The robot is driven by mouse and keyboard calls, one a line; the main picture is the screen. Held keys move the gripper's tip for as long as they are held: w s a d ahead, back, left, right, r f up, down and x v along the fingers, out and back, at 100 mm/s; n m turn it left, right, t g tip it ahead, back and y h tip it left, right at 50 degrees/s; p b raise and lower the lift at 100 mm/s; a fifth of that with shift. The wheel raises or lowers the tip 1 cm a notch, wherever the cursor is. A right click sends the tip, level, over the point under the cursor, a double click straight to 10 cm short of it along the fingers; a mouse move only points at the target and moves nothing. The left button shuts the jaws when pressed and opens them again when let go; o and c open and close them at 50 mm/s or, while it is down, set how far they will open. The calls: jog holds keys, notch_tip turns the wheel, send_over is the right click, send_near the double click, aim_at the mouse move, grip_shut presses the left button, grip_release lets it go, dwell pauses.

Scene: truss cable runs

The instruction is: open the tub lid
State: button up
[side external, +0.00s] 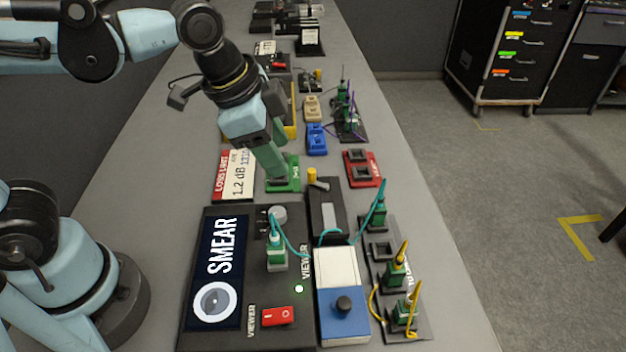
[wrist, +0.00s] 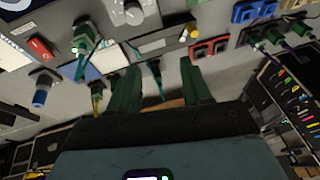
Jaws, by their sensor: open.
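No part is clearly labelled as the tub. A box with a white top section (side external: 336,267) and a blue front section (side external: 343,325) with a black knob stands right of the viewer. It may be the tub; I cannot tell how its lid stands. Its white part also shows in the wrist view (wrist: 108,58). My gripper (side external: 275,168) points down behind the viewer, above or beside a green block (side external: 289,186); contact is unclear. In the wrist view its green fingers (wrist: 160,92) are spread apart, with no object seen held between them.
The black viewer (side external: 262,328) has a screen reading SMEAR. A black slotted unit with a yellow knob (side external: 312,175) stands behind the box. Cabled green connectors (side external: 396,274) line the right. Red (side external: 362,167) and blue (side external: 316,139) blocks lie farther back. Bare bench lies along the right edge.

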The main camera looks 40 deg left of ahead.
jog(key=s+d+m+g, duration=0.2)
jog(key=d+m+g, duration=0.1)
jog(key=d+m, duration=0.75)
jog(key=m+g+y, duration=0.1)
jog(key=m+y, duration=0.1)
jog(key=m, duration=0.3)
send_near(345, 300)
jog(key=f, duration=0.8)
jog(key=shift+s+a+f, duration=0.1)
jog(key=shift+a+f, duration=0.1)
jog(key=shift+f, duration=0.05)
jog(key=shift+c, duration=0.5)
grip_shut()
